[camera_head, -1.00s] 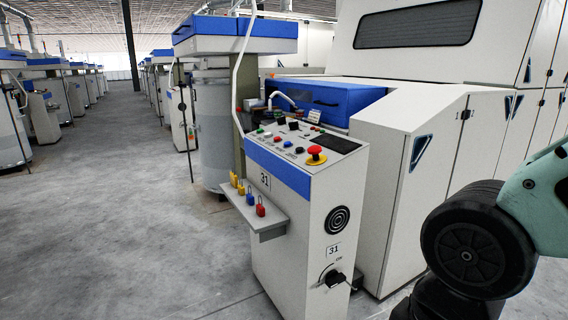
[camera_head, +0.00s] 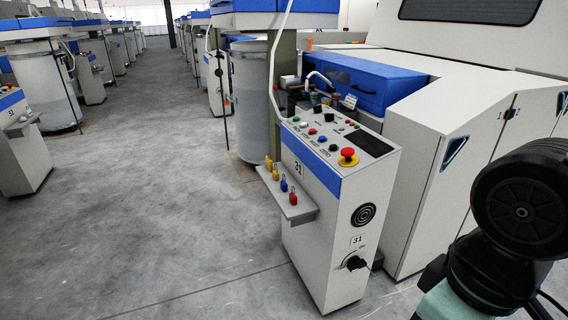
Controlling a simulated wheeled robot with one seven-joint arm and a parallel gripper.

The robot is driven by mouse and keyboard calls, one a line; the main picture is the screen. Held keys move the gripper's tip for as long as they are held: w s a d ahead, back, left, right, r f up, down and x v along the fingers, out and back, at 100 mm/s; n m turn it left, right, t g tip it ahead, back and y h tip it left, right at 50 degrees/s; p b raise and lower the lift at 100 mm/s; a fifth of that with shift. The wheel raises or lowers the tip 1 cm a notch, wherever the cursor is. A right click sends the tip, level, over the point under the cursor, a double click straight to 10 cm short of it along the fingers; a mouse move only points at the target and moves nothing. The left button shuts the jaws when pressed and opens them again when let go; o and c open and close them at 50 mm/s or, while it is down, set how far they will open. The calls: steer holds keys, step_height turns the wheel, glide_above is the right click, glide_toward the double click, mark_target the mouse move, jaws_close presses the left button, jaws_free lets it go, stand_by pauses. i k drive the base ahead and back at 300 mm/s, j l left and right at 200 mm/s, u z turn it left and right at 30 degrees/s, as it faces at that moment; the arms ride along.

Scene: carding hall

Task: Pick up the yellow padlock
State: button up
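A small shelf (camera_head: 301,214) juts from the left side of the control console marked 31. A yellow padlock (camera_head: 275,173) stands on it, with another yellow padlock (camera_head: 268,162) just behind it toward the far end. A blue padlock (camera_head: 284,185) and a red padlock (camera_head: 293,198) stand in the same row, nearer to me. All look upright; their fine detail is too small to tell. My gripper is not in view; only links of my arm show at the lower right, apart from the shelf.
The console (camera_head: 333,240) has buttons, a red emergency knob (camera_head: 347,155) on its top and a black rotary switch (camera_head: 355,262) on its front. A large white machine (camera_head: 440,130) stands to its right. The grey floor (camera_head: 160,220) to the left is open. Another console (camera_head: 22,150) stands far left.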

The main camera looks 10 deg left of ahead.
mark_target(276, 173)
steer(key=i+j+z, duration=0.1)
steer(key=i+j, duration=0.15)
steer(key=j, duration=0.2)
steer(key=i+j+z, duration=0.1)
steer(key=i+j, duration=0.15)
steer(key=j, duration=0.2)
steer(key=i+j+z, duration=0.1)
steer(key=i+j, duration=0.15)
steer(key=j, duration=0.2)
steer(key=i+j+z, duration=0.1)
steer(key=i+j, duration=0.15)
steer(key=j, duration=0.25)
steer(key=i+j+z, duration=0.1)
steer(key=j, duration=0.4)
steer(key=i+j+z, duration=0.1)
steer(key=i+j, duration=0.15)
steer(key=j, duration=0.3)
steer(key=i+j+z, duration=0.1)
steer(key=j, duration=0.4)
steer(key=i+j+z, duration=0.1)
steer(key=i+j, duration=0.15)
steer(key=j, duration=0.3)
